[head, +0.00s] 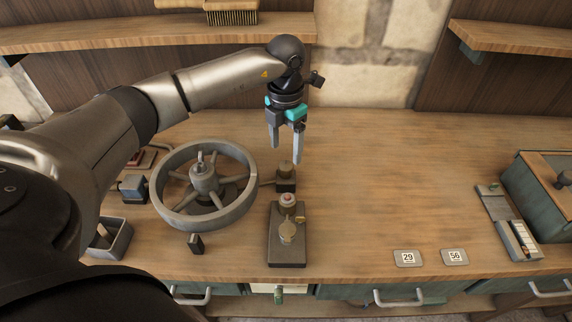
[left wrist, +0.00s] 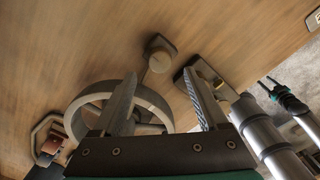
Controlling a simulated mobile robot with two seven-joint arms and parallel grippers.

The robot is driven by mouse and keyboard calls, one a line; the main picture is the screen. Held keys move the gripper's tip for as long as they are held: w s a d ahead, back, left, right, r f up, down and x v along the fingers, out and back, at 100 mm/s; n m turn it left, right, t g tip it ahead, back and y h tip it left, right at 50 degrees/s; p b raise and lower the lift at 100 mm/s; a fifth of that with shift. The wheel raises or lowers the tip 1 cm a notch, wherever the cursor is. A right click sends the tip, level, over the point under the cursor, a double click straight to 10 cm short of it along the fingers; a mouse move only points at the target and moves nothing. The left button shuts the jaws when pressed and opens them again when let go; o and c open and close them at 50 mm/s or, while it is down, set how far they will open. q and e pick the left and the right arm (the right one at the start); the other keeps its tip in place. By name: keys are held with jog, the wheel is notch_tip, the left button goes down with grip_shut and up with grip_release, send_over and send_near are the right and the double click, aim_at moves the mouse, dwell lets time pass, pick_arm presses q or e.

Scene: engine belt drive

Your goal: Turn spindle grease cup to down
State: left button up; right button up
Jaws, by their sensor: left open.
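A small dark block with a round, brownish cup-like knob (head: 285,170) stands on the bench right of the spoked wheel, joined to it by a thin rod. I take this to be the spindle grease cup, but cannot be sure. Its knob also shows in the left wrist view (left wrist: 160,56). My left gripper (head: 286,152) is open and empty, fingers pointing down, above and apart from the knob. In the left wrist view, the knob lies beyond and between the fingers (left wrist: 163,92). A teal and dark part, perhaps my right gripper (left wrist: 286,98), shows at the right there.
The grey spoked wheel (head: 167,213) stands close left of the block. A dark base plate with a red button and a brass knob (head: 287,252) lies in front. A teal box (head: 535,195) stands far right. The bench right of centre is mostly clear. Shelves hang at the back.

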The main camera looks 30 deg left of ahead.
aim_at(286, 165)
pick_arm(q)
notch_tip(286, 165, down, 7)
jog(key=shift+r, duration=0.2)
grip_shut()
dwell(0.7)
